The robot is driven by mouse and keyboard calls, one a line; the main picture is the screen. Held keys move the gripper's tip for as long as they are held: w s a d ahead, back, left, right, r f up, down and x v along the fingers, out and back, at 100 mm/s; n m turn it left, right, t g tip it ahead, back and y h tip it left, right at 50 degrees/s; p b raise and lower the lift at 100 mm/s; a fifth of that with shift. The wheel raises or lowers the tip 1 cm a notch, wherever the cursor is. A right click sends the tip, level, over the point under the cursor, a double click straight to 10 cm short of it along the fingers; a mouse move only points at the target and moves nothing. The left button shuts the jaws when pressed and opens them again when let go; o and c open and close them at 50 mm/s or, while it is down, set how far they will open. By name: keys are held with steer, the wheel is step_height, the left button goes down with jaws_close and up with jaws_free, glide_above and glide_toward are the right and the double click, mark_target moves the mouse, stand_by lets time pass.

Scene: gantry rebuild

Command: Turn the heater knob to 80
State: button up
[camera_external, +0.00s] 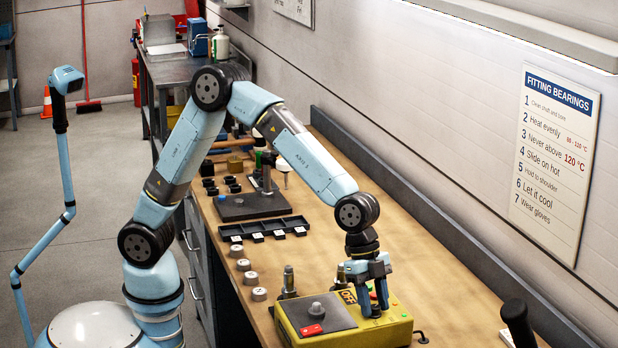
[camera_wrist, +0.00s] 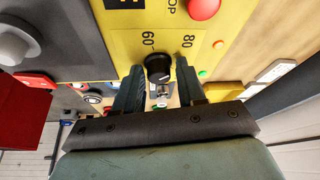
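The heater (camera_external: 402,325) is a yellow box at the front of the workbench. Its small black knob (camera_external: 376,311) is at the right of the top face and also shows in the wrist view (camera_wrist: 158,68). In the wrist view the numbers 60 (camera_wrist: 148,38) and 80 (camera_wrist: 187,41) are printed beyond the knob. The knob's setting is too small to read surely. My gripper (camera_external: 375,305) points down over the knob, with one finger on each side of it. Whether the fingers touch it is unclear.
A dark plate (camera_external: 325,316) with a grey post and a red tag lies left of the knob. A red button (camera_wrist: 203,8) sits close to the 80. Metal fittings (camera_external: 289,283) stand behind the heater. The bench right of my arm is mostly clear.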

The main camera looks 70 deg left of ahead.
steer(key=shift+o, duration=1.2)
steer(key=shift+d, duration=0.1)
steer(key=shift+r, duration=0.1)
steer(key=v, duration=1.3)
steer(key=shift+r, duration=0.3)
steer(key=shift+a, duration=0.2)
